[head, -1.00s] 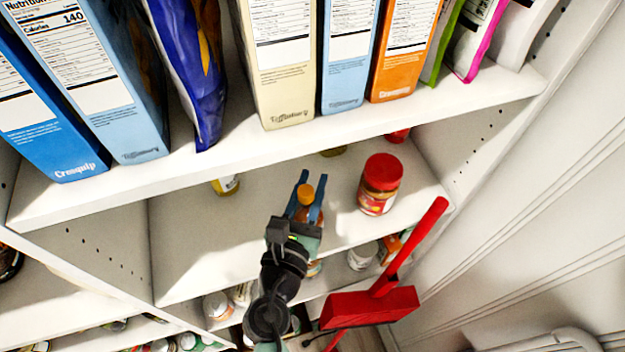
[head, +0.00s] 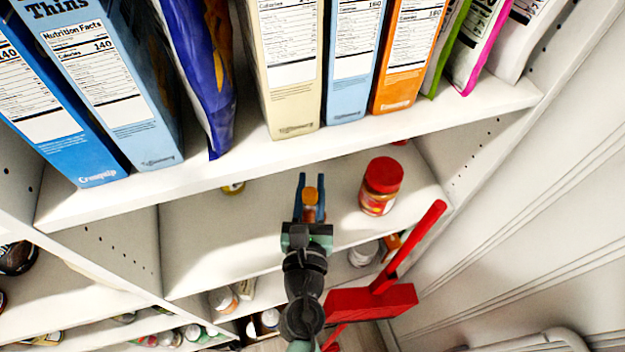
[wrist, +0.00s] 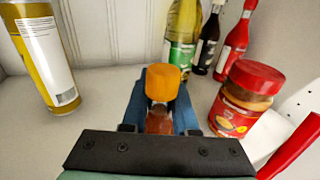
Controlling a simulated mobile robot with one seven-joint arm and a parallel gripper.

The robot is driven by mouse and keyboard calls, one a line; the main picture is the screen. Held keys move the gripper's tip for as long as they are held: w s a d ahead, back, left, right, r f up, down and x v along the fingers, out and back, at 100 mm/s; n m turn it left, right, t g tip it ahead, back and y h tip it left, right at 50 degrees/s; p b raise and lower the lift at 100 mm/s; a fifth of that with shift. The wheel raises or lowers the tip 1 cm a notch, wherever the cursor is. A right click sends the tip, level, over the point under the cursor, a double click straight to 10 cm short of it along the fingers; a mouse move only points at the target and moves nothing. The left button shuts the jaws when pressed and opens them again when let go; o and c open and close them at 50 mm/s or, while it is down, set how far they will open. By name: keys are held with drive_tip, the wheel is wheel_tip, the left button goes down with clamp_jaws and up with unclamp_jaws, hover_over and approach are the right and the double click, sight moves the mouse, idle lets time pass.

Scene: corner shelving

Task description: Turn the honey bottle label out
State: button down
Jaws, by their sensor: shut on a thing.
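The honey bottle (head: 310,196) has an orange cap and a brown body and stands on the middle shelf. My gripper (head: 311,190) is shut on it, with one blue finger on each side. In the wrist view the orange cap (wrist: 163,83) rises between the fingers, and part of the amber body (wrist: 159,121) shows below it. The bottle looks about upright. No label on it can be made out; its lower part is hidden by my gripper.
A red-lidded jar (head: 380,187) stands just right of my gripper. Behind are a yellow can (wrist: 45,65), a green-yellow bottle (wrist: 182,35) and dark and red bottles. The upper shelf (head: 350,125) with boxes overhangs. A red dustpan (head: 372,300) stands at lower right.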

drive_tip(key=c, duration=0.6)
unclamp_jaws()
drive_tip(key=shift+s, duration=0.1)
drive_tip(key=s+b, duration=0.5)
drive_tip(key=s, duration=0.7)
drive_tip(key=shift+s+a+r, duration=0.25)
drive_tip(key=shift+s+r, duration=0.1)
